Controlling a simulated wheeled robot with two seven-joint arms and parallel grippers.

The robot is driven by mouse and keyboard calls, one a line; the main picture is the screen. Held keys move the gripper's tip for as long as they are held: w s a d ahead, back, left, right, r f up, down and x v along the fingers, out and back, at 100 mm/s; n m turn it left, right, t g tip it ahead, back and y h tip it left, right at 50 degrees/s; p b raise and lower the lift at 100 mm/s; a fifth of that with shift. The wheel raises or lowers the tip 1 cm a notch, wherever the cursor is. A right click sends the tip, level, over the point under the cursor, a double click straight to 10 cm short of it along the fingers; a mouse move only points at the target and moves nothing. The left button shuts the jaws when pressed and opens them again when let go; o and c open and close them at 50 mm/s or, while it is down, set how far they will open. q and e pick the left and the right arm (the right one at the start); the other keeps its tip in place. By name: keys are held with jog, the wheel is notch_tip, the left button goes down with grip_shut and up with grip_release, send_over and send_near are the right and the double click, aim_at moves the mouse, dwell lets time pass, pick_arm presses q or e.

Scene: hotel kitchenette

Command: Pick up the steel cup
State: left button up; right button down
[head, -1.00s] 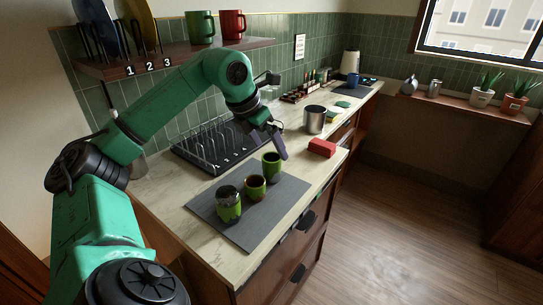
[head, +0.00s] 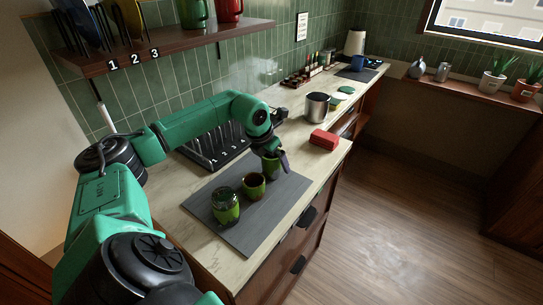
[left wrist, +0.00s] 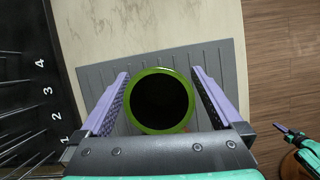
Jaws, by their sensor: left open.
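A steel-coloured, cup-like vessel (head: 317,107) stands on the counter beyond the red block. In the left wrist view the open fingers of the left gripper (left wrist: 160,73) lie either side of a round green-rimmed cup (left wrist: 160,69) with a dark inside. Contact is not clear. Part of my right gripper (left wrist: 283,130) shows at the right edge there.
The grey mat (head: 245,228) lies near the counter's front edge. A numbered wire rack (head: 215,150) stands behind it. A red block (head: 323,140) sits right of the far cup. A shelf (head: 170,45) with mugs overhangs the back. Small metal items (head: 442,72) and plants stand on the right ledge.

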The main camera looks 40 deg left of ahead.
pick_arm(q)
jog(key=c, duration=1.2)
jog(key=shift+c, duration=1.4)
jog(key=shift+r, duration=0.1)
